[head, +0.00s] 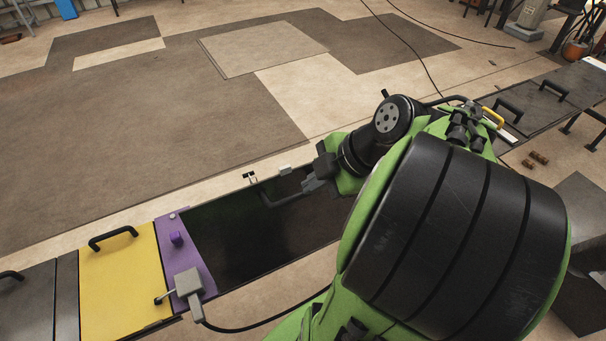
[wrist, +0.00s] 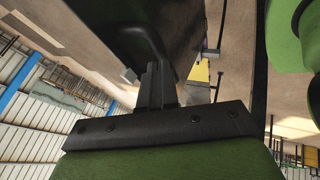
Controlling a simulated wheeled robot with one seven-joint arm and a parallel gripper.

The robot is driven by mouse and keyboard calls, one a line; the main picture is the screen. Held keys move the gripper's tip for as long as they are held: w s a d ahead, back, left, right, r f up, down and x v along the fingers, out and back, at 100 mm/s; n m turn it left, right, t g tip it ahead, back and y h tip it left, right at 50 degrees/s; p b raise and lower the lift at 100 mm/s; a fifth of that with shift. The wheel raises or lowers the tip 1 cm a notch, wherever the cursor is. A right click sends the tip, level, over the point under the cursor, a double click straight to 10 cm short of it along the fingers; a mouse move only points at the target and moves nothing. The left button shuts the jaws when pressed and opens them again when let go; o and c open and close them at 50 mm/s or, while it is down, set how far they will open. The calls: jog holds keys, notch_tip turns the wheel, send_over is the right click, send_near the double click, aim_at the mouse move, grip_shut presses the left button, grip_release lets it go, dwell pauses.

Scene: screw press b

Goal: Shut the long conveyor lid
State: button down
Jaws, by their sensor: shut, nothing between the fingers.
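The long conveyor lid (head: 235,235) is a dark panel beside the purple end plate (head: 197,262). How far it stands open is hard to tell from the head view. My gripper (head: 308,185) is at the right end of this handle. In the wrist view, my gripper's fingers (wrist: 154,70) are together and empty, close to the dark lid (wrist: 95,25) and its curved black handle (wrist: 150,40). Whether they touch is unclear. My arm hides the right part of the lid.
A yellow cover (head: 120,275) with a black handle adjoins the purple plate. A grey box (head: 187,282) with a small lever and cable sits on the plate's near corner. More dark covers (head: 545,100) continue at upper right. The floor beyond the conveyor (head: 120,165) is open.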

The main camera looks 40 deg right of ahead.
aim_at(293, 178)
jog(key=shift+w+d+f+p, duration=0.1)
jog(key=shift+w+d+p, duration=0.15)
jog(key=shift+w, duration=0.35)
jog(key=shift+w+d+f+p, duration=0.1)
jog(key=shift+w+d+p, duration=0.1)
jog(key=shift+w, duration=0.4)
jog(key=shift+w+d+p, duration=0.25)
jog(key=shift+w, duration=0.35)
jog(key=shift+w, duration=0.15)
